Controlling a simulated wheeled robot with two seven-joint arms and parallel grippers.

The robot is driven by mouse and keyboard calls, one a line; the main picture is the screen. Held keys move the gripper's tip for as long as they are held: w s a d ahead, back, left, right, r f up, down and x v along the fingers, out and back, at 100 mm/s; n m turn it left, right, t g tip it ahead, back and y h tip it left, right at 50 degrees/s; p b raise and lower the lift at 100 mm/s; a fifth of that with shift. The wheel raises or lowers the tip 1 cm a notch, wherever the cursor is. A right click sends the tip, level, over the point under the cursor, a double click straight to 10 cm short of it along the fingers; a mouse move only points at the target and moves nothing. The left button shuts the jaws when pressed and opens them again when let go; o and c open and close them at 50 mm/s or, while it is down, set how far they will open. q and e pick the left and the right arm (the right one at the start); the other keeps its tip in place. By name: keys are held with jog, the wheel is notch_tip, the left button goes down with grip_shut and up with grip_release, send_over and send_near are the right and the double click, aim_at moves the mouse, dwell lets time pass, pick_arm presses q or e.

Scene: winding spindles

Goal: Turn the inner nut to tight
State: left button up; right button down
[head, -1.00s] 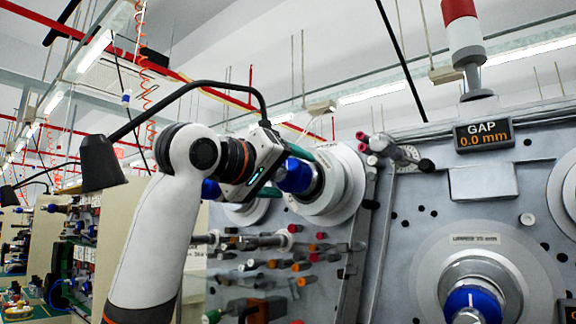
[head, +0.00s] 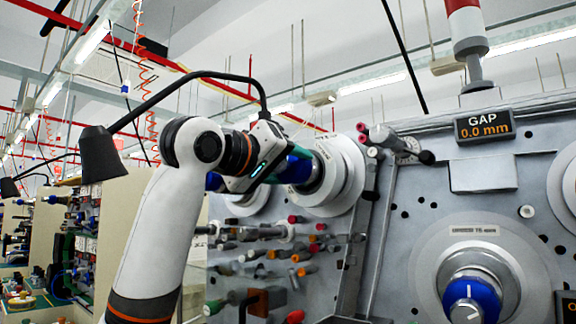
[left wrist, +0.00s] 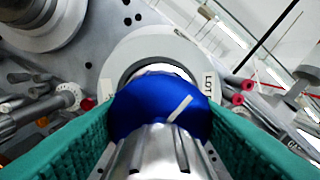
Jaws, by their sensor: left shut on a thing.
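My left gripper (head: 290,168) reaches in from the left to a spindle on the grey machine panel. It is shut on a blue nut (head: 299,171) in front of a pale round flange (head: 345,177). In the left wrist view the blue nut (left wrist: 150,103) lies between the two green finger pads, with a white mark on its face. A ridged metal shaft end (left wrist: 160,152) is in front of it. A second blue nut (head: 472,298) sits on the spindle at the lower right, clear of the gripper. The GAP display (head: 484,125) reads 0.0 mm. My right gripper is not in view.
Several coloured pegs (head: 290,255) stick out of the panel below the gripper. A small roller arm (head: 392,145) with red and black knobs is right of the flange. A red and white signal light (head: 468,35) stands on top. A black lamp (head: 100,155) hangs at left.

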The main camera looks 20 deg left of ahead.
pick_arm(q)
jog(key=m+p, duration=0.1)
jog(key=m, duration=0.2)
jog(key=shift+r+m, duration=0.15)
jog(key=shift+m, duration=0.15)
jog(key=m+p, duration=0.1)
jog(key=m, duration=0.2)
jog(key=shift+m, duration=0.4)
jog(key=m+p, duration=0.3)
jog(key=m, duration=0.3)
jog(key=shift+r, duration=0.1)
jog(key=m+p, duration=0.3)
jog(key=m, duration=0.1)
jog(key=shift+m, duration=0.4)
jog(key=m+p, duration=0.2)
jog(key=m, duration=0.1)
jog(key=shift+m+p, duration=0.3)
jog(key=shift+m, duration=0.1)
jog(key=shift+f+m+p, duration=0.2)
jog(key=shift+m+p, duration=0.25)
jog(key=shift+m, duration=0.25)
